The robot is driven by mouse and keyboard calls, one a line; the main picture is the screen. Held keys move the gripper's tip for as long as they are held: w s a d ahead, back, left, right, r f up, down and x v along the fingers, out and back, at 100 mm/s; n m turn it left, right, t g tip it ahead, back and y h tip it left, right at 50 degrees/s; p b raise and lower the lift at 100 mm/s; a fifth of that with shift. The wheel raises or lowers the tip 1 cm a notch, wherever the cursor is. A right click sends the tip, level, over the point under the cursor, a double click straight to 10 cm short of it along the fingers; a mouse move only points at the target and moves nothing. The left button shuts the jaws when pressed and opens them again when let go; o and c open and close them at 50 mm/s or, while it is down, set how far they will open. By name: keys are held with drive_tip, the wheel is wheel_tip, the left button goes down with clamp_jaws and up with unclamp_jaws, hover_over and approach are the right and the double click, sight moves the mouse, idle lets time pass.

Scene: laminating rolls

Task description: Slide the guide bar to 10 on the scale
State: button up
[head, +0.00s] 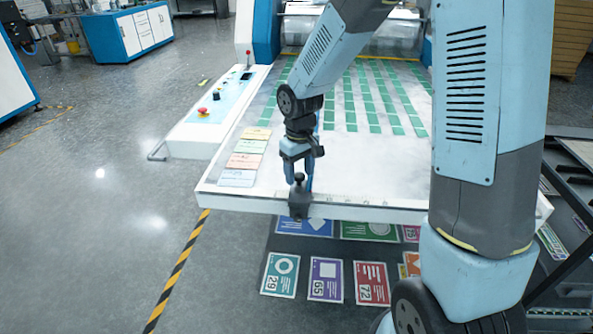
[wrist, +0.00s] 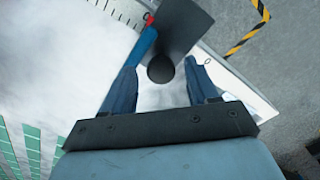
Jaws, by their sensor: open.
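The guide bar's dark block (head: 299,205) sits on the front edge of the white table, with a round black knob on top. In the wrist view the block (wrist: 182,25) shows with its knob (wrist: 161,70). A thin blue bar (wrist: 142,45) with a red tip lies beside the block. My gripper (head: 299,180) is pointed down over the knob. Its fingers are open, one on each side of the knob in the wrist view; I cannot tell whether they touch it. The scale (head: 350,201) runs along the front edge, right of the block; its numbers are too small to read.
Several coloured cards (head: 245,161) lie at the table's left. Rows of green labels (head: 375,100) cover the far part. A control panel (head: 212,105) with a red button stands left. Printed cards (head: 325,279) lie below the front edge. The surface right of the block is clear.

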wheel_tip(320, 180, up, 14)
drive_tip(key=shift+f, duration=0.15)
idle(0.5)
